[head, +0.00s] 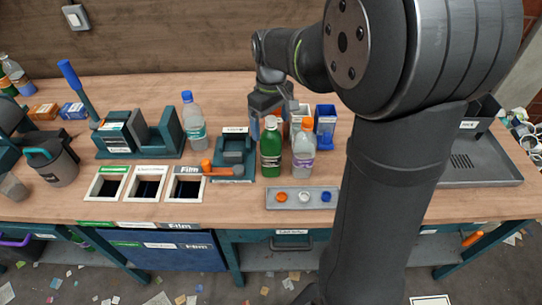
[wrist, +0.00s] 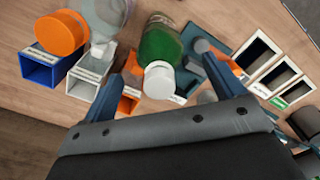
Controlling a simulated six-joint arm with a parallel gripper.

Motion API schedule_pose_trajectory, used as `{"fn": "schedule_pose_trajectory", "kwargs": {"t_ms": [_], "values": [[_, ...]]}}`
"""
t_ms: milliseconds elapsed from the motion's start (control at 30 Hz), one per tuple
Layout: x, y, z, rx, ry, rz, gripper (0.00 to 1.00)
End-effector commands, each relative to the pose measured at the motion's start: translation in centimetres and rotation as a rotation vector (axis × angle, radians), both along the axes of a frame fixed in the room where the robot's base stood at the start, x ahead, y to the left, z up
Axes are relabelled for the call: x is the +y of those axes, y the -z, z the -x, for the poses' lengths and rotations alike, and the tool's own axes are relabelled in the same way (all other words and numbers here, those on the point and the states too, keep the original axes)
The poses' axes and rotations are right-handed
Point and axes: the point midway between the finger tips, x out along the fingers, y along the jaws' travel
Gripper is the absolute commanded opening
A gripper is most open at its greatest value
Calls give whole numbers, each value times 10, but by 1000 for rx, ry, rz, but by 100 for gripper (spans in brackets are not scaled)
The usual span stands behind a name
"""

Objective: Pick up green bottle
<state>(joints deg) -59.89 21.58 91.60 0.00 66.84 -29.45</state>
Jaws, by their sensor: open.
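The green bottle (head: 271,150) with a white cap stands upright on the workbench in the head view, left of a clear bottle (head: 304,155) with an orange cap. My gripper (head: 271,104) is just behind and above the green bottle, partly hiding the things behind. In the wrist view, my gripper (wrist: 171,62) is open, its two fingers apart. The green bottle (wrist: 160,42) shows between them, its white cap towards me. I cannot tell whether either finger touches it.
The clear bottle (wrist: 103,25) is close beside the left finger. Orange, white and blue bins (head: 325,120) stand behind. A grey tray (head: 270,201) with several caps lies in front. A teal fixture (head: 234,157) is just left. Another clear bottle (head: 194,125) stands further left.

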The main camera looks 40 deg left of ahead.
Motion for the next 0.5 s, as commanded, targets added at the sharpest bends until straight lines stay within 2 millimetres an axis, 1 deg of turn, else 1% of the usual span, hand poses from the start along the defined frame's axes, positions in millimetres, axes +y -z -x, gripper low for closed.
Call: {"fn": "schedule_pose_trajectory", "kwargs": {"t_ms": [33, 100, 200, 300, 500], "values": [[0, 9, 0, 2, 0, 3, 87], [1, 20, -1, 2, 0, 3, 87], [1, 32, -1, 1, 0, 2, 87], [1, 37, -1, 0, 0, 0, 87], [1, 38, -1, 0, 0, 0, 87]]}}
